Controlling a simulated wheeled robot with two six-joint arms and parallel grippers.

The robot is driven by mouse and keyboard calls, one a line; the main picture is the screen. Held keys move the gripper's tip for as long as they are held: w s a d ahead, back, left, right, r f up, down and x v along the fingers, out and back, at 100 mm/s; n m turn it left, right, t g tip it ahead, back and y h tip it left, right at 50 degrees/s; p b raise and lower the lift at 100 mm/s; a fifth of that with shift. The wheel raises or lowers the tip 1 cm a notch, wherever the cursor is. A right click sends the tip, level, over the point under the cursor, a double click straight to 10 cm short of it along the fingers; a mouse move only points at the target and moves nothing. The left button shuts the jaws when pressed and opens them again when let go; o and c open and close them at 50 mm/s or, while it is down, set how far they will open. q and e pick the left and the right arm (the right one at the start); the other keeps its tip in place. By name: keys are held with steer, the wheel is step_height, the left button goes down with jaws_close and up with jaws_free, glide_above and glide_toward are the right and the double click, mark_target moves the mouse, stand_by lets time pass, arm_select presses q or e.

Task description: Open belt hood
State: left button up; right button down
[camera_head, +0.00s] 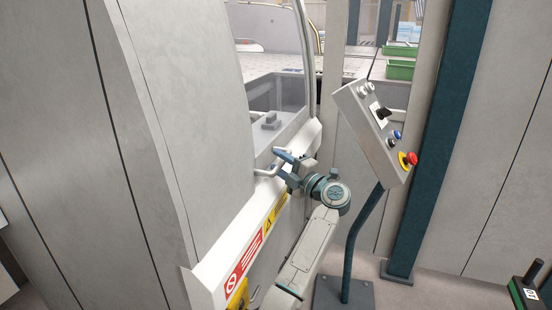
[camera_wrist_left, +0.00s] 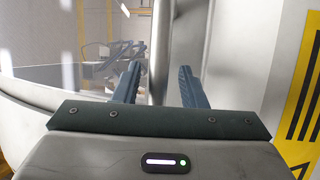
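The belt hood (camera_head: 310,137) is a white-framed cover with a clear window, and it looks closed against the machine. A pale bar handle (camera_head: 266,172) stands out from its frame. My left gripper (camera_head: 283,163) is at this handle, its dark blue fingers pointing toward the hood. In the left wrist view the two fingers (camera_wrist_left: 160,82) are apart, with the upright handle bar (camera_wrist_left: 160,40) showing between them. A gap shows on each side of the bar, and I cannot tell whether either finger touches it. My right gripper is not in view.
A slanted control box (camera_head: 372,130) with a red emergency button stands on a dark post just right of my left arm. A large grey panel (camera_head: 180,100) fills the left side. Green bins (camera_head: 400,69) lie farther back.

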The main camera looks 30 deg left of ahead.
arm_select(q)
steer(key=shift+x, duration=0.8)
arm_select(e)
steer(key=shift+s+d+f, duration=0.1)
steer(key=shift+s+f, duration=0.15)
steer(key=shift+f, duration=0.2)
